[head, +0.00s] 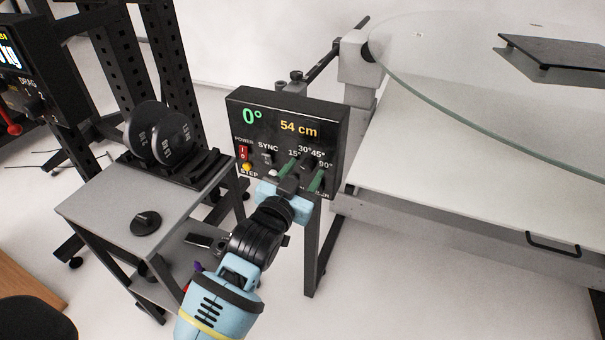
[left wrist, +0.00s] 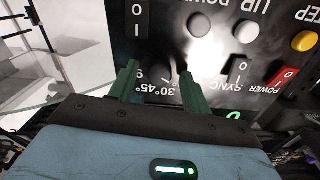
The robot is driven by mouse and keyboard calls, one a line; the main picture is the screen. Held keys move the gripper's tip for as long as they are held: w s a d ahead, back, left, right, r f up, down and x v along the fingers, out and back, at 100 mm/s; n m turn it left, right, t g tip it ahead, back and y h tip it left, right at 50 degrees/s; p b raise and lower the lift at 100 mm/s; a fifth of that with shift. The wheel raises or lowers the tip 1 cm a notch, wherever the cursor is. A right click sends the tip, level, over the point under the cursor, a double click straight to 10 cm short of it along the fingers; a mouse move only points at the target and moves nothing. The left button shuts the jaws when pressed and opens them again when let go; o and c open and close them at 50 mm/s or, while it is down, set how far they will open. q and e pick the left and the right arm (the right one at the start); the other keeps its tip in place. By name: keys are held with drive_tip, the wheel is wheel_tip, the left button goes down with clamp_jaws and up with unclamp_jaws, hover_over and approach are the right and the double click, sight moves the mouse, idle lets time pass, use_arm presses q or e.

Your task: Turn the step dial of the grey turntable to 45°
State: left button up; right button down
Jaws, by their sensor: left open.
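The turntable's black control box (head: 292,108) shows 0° in green and 54 cm in yellow. The step dial (left wrist: 162,69) is dark and sits between my finger tips in the left wrist view, with 30° and 45° marks beside it. Its pointer is hard to make out. In the head view my fingers mostly hide it. My left gripper (head: 303,174) is open, its two green fingers at the panel on either side of the dial; they also show in the left wrist view (left wrist: 158,80). I cannot tell whether they touch the dial. My right gripper is not in view.
A yellow button (left wrist: 304,41), a red power switch (left wrist: 286,77) and pale round buttons are near the dial. The glass turntable disc (head: 450,75) is at upper right. A grey side table (head: 95,205) with black weight discs (head: 172,138) stands left.

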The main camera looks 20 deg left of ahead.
use_arm(q)
drive_tip(key=c, duration=1)
